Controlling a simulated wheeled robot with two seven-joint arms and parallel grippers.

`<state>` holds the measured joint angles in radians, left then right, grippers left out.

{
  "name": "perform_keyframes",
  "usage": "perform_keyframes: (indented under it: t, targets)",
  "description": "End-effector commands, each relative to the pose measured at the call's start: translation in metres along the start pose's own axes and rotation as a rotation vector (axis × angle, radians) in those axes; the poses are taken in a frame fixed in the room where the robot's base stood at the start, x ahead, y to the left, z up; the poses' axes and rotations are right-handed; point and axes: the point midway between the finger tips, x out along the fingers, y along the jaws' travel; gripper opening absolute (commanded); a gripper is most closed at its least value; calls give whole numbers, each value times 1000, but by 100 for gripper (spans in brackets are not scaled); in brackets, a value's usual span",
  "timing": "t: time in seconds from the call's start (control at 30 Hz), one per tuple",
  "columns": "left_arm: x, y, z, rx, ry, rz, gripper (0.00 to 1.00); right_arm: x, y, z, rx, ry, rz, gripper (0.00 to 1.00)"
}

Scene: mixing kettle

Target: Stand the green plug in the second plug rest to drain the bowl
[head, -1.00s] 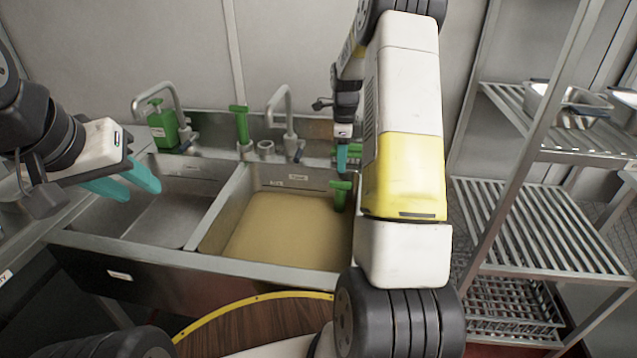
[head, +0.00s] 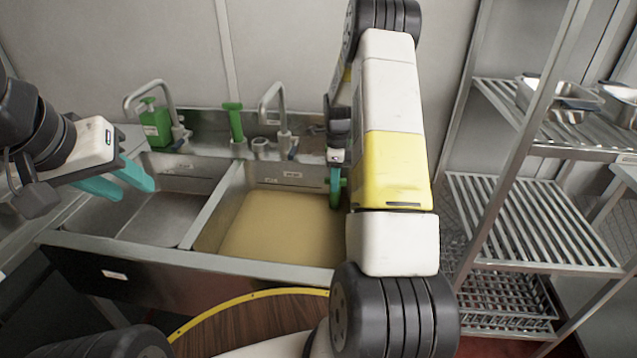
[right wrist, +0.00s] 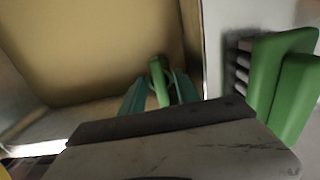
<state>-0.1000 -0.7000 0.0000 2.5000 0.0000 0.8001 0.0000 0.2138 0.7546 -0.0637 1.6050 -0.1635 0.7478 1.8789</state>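A green plug (head: 343,186) stands at the right side of the right sink bowl (head: 225,203), which holds tan liquid. My right gripper (head: 334,187) is down at this plug, partly hidden by my arm. In the right wrist view the plug (right wrist: 159,82) stands between the open teal fingers (right wrist: 160,88), with a gap visible on the left. Another green plug (head: 235,122) stands upright behind the divider, in the first rest. The second plug rest (head: 260,144), a short round holder to its right, looks empty. My left gripper (head: 125,180) is open and empty over the left bowl.
A green bottle (head: 156,126) and two taps (head: 272,105) stand along the sink's back ledge. A green brush-like object (right wrist: 282,80) lies close on the right in the right wrist view. A wire rack (head: 530,220) with metal pans stands at the right.

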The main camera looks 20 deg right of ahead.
Motion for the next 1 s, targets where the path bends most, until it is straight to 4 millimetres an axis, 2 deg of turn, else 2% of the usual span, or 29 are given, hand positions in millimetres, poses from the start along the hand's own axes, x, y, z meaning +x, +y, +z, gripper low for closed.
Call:
perform_keyframes:
  t: [0.1, 0.13, 0.3, 0.83, 1.0]
  targets:
    - [0, 0, 0, 0, 0, 0, 36, 0, 0, 0, 0, 0, 0, 38]
    - [0, 0, 0, 0, 0, 0, 36, 0, 0, 0, 0, 0, 0, 34]
    - [0, 0, 0, 0, 0, 0, 36, 0, 0, 0, 0, 0, 0, 1]
    - [0, 0, 0, 0, 0, 0, 36, -8, 0, 0, 1, 0, 0, 0]
    - [0, 0, 0, 0, 0, 0, 36, -16, -1, 0, 1, 0, -2, 0]
